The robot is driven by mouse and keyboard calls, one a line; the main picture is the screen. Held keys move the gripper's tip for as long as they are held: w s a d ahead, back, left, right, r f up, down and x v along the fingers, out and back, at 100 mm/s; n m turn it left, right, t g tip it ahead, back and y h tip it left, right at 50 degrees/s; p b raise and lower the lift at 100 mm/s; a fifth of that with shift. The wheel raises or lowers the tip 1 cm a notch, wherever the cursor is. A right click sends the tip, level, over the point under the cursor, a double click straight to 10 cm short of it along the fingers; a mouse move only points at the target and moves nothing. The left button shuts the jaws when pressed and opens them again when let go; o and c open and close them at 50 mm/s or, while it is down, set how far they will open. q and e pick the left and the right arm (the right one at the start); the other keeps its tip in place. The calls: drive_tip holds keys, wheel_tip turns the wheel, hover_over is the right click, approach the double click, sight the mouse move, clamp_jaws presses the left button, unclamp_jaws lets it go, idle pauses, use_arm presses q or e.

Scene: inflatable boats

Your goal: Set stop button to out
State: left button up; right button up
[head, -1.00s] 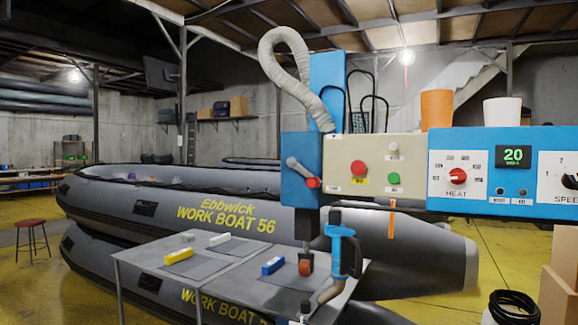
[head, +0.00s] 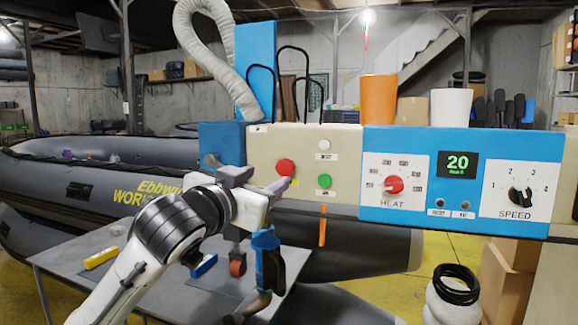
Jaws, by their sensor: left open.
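The red stop button (head: 285,167) is a round mushroom head on the cream section of the control panel (head: 262,148). A yellow label beneath it is partly covered by my gripper. I cannot tell from this view whether the button is in or out. My left gripper (head: 262,180) is open, with its grey fingers just left of and below the button, in front of the panel. Whether a finger touches the button is unclear. My right gripper is not in view.
A green button (head: 325,181) and a white button (head: 324,144) sit right of the red one. Farther right are the heat knob (head: 393,184) and speed knob (head: 520,196). An orange cup (head: 378,100) and white cup (head: 450,107) stand on top. A grey table (head: 75,250) lies below.

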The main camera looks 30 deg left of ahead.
sight(284, 166)
use_arm(q)
drive_tip(key=p+x, duration=0.1)
drive_tip(key=x, duration=0.3)
drive_tip(key=p+x, duration=0.1)
drive_tip(key=x, duration=0.3)
drive_tip(key=shift+w+a+r, duration=0.25)
drive_tip(key=shift+w, duration=0.05)
drive_tip(key=shift+w+a, duration=0.1)
drive_tip(key=shift+w, duration=0.4)
